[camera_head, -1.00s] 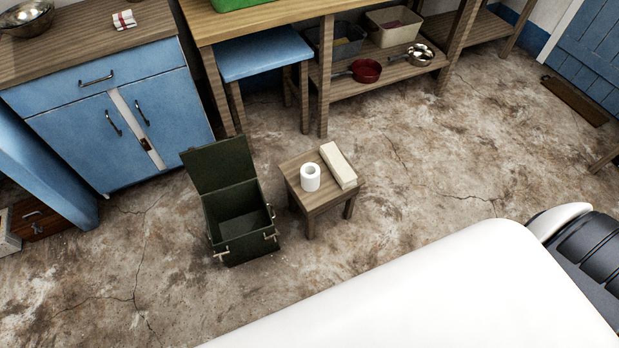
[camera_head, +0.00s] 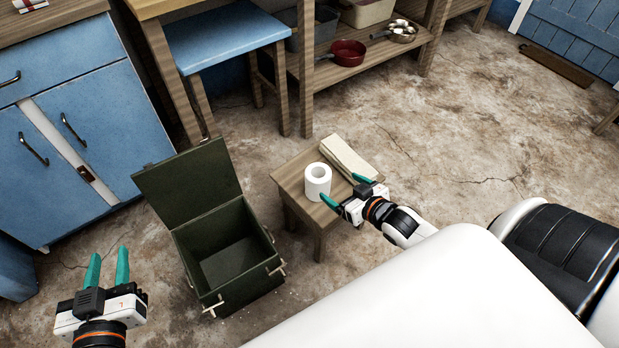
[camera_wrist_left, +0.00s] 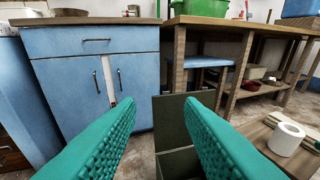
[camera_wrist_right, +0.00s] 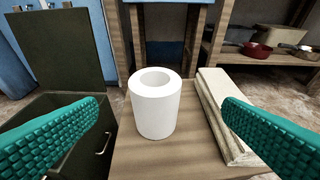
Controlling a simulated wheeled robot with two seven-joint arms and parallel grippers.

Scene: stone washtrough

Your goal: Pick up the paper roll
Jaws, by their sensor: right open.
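The white paper roll (camera_head: 317,182) stands upright on a small wooden stool (camera_head: 291,180). My right gripper (camera_head: 343,189) is open and empty just beside the roll, on its near right side. In the right wrist view the roll (camera_wrist_right: 155,104) stands ahead between the two spread teal fingers, apart from both. My left gripper (camera_head: 108,268) is open and empty at the lower left, far from the roll. In the left wrist view the roll (camera_wrist_left: 286,138) shows at the right edge beyond the right finger.
A pale folded cloth or block (camera_head: 348,157) lies beside the roll on the stool. An open dark green box (camera_head: 222,248) stands left of the stool, lid raised. A blue cabinet (camera_head: 85,120), a blue-topped stool (camera_head: 222,42) and a shelf with a red pan (camera_head: 347,52) stand behind.

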